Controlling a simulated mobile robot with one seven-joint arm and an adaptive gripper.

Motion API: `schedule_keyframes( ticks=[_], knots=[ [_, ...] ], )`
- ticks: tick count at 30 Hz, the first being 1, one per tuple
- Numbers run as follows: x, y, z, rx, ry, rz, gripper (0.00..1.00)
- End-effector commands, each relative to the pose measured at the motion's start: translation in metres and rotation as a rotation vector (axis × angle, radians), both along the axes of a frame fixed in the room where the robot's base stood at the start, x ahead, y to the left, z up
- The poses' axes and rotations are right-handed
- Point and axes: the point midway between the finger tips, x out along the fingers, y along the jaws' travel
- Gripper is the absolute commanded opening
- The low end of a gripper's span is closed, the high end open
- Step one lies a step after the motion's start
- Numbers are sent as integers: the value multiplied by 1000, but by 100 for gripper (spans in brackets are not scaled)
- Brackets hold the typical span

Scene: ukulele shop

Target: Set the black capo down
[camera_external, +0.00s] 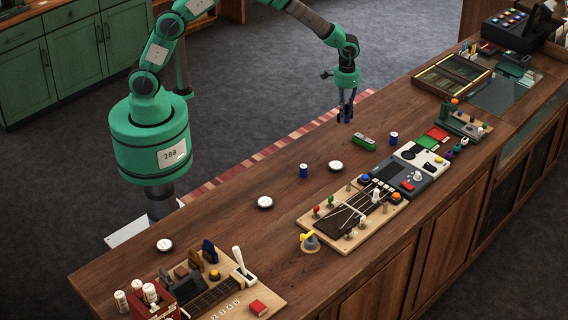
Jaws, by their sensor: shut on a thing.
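The fingertips look a little above the counter top; the exact gap cannot be told.
Near the gripper stand two blue cans (394,138) (303,171) and a white round tin (335,166). A fretboard stand with pegs (352,212) and a grey device (411,176) line the front. The counter's left middle is mostly clear.

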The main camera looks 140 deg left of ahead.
Motion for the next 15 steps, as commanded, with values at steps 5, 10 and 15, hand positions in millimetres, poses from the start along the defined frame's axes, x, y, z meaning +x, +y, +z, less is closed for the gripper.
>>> schedule_keyframes(
  ticks=[5, 10, 15],
  knots=[
    [-44, 56, -1, 0, 0, 90, 0],
    [-87, 101, -1, 0, 0, 168, 0],
    [-123, 133, -2, -1, 0, 227, 0]
  ],
)
